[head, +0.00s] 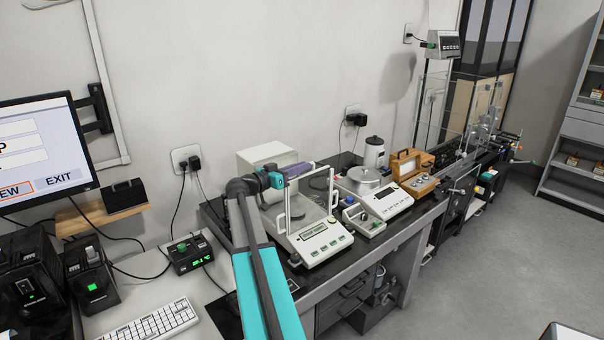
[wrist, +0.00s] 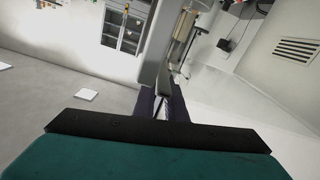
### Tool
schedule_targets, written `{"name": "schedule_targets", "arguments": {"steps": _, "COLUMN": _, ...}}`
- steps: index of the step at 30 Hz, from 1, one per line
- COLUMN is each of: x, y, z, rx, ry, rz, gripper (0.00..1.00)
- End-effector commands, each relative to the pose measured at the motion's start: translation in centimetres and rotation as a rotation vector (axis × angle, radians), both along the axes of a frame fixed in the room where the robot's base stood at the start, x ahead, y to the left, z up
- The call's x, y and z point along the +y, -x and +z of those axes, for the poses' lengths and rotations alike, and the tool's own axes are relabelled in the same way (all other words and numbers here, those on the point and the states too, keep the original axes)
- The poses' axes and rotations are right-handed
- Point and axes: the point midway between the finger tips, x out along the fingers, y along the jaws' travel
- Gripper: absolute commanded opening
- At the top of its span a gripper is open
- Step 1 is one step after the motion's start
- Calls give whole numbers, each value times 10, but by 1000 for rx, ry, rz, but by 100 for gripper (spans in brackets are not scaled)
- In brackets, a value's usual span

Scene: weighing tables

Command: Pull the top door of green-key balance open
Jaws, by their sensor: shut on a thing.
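The green-key balance (head: 322,238) stands on the dark bench, a pale unit with a small display, green keys and a clear draft chamber (head: 297,208) behind them. My gripper (head: 305,168) is at the top of this chamber, reaching in from the left. In the wrist view my gripper's dark fingers (wrist: 162,104) are closed around a pale grey part (wrist: 160,55), which seems to be the top door's edge or handle. The top door itself is mostly hidden by my gripper, so how far it is open cannot be told.
A white box (head: 262,158) stands behind the balance. To the right are a second balance with a round pan (head: 385,198), a small instrument (head: 363,218) and a wooden case (head: 410,164). A keyboard (head: 148,320) and monitor (head: 40,150) are at left. Open floor lies right.

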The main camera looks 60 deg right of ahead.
Motion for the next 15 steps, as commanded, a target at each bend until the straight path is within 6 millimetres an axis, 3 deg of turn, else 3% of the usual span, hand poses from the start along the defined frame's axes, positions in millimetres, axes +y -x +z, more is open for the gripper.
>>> {"name": "schedule_targets", "arguments": {"steps": 15, "x": -25, "y": -66, "z": -4, "rx": 3, "ry": 1, "rz": 0, "gripper": 0}}
